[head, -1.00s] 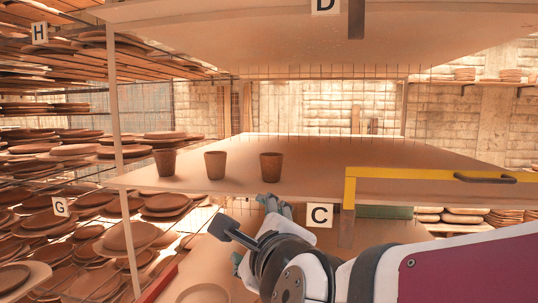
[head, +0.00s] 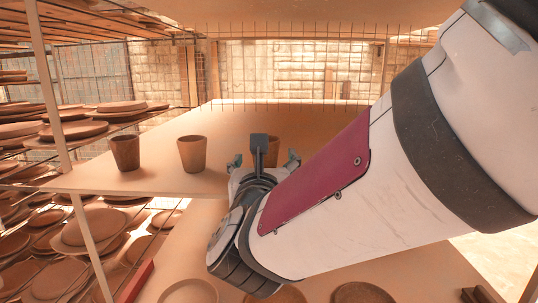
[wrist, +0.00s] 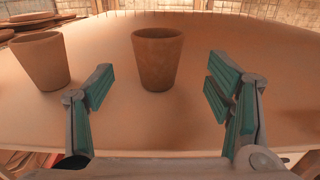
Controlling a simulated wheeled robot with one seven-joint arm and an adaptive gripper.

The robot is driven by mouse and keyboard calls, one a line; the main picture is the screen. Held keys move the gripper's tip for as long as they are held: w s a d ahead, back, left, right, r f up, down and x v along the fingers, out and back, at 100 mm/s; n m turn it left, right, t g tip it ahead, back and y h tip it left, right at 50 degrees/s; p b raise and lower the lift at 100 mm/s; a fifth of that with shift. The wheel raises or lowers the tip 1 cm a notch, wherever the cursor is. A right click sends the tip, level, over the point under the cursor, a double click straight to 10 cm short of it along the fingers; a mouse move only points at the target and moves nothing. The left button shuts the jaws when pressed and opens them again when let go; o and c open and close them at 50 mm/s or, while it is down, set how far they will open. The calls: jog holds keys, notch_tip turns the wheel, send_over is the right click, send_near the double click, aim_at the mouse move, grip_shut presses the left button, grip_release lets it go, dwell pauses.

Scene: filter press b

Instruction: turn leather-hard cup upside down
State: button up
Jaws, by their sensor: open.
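Three brown clay cups stand upright, mouths up, in a row on the pale shelf board (head: 225,187). The left cup (head: 124,153) and the middle cup (head: 192,154) are in plain view. The right cup (head: 274,150) is partly hidden behind my gripper (head: 264,160). In the wrist view, my gripper (wrist: 158,84) is open and empty, with its green-padded fingers spread wide. The darker right cup (wrist: 157,62) shows between and beyond the fingertips, apart from both. The paler middle cup (wrist: 41,62) stands outside the left finger.
Racks of clay plates (head: 75,130) fill the left side. A lower shelf (head: 180,235) holds several round plates (head: 364,293) beneath my arm. A thin rack post (head: 62,140) stands left of the cups. The board behind the cups is clear.

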aim_at(270, 160)
jog(key=shift+w+r+p, duration=0.15)
jog(key=shift+w+p, duration=0.25)
jog(key=shift+w, duration=1.3)
jog(key=shift+w+r+p, duration=0.1)
jog(key=shift+w+p, duration=0.3)
jog(key=shift+w, duration=1.25)
jog(key=c, duration=1.2)
